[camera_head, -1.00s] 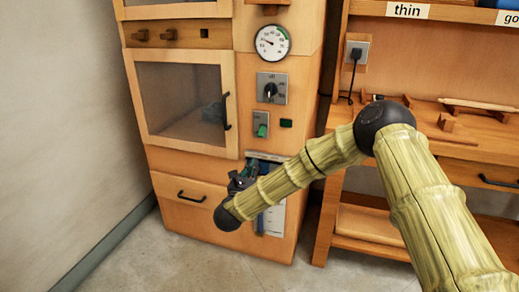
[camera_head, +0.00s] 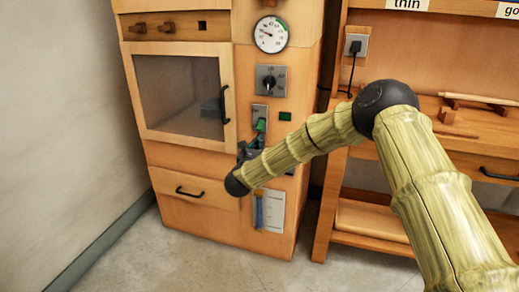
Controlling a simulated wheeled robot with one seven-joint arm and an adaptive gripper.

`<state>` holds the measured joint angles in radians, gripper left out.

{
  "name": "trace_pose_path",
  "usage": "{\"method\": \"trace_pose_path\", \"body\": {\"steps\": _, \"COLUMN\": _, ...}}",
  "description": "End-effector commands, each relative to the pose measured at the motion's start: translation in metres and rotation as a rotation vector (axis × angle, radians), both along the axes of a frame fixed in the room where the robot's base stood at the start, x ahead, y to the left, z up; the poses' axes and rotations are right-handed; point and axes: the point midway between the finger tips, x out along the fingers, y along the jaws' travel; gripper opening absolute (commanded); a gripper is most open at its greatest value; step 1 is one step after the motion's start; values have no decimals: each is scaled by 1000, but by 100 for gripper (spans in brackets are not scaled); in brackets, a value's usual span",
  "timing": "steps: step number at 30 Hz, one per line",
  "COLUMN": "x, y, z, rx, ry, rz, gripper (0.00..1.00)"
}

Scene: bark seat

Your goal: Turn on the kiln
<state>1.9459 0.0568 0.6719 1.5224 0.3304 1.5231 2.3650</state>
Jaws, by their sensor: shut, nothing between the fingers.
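The kiln is a tall orange-wood cabinet (camera_head: 212,165) with a windowed door (camera_head: 180,97) that is closed. On its right strip are a round gauge (camera_head: 270,34), a grey plate with a dark rotary knob (camera_head: 270,79), and a small grey switch plate (camera_head: 260,112) with a green lever (camera_head: 261,125) at its lower part. A dark green indicator (camera_head: 285,116) sits to the right of it. My gripper (camera_head: 257,138) is shut and empty, right at or just below the green lever. I cannot tell whether it touches the lever. The gripper partly hides the area below the switch.
A paper card (camera_head: 274,212) and a blue strip (camera_head: 258,210) are on the front below my gripper. A drawer with a black handle (camera_head: 190,192) is at lower left. A wooden workbench (camera_head: 450,128) stands to the right, with a plugged-in socket (camera_head: 355,45) above.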

Motion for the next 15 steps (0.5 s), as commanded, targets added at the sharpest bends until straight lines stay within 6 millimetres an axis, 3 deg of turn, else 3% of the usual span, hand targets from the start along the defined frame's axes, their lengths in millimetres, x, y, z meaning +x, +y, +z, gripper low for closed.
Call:
{"method": "trace_pose_path", "body": {"steps": 6, "x": -8, "y": 3, "z": 15, "rx": 0, "ry": -1, "rz": 1, "gripper": 0}}
{"method": "trace_pose_path", "body": {"steps": 15, "x": -11, "y": 4, "z": 20, "rx": -1, "ry": 1, "rz": 1, "gripper": 0}}
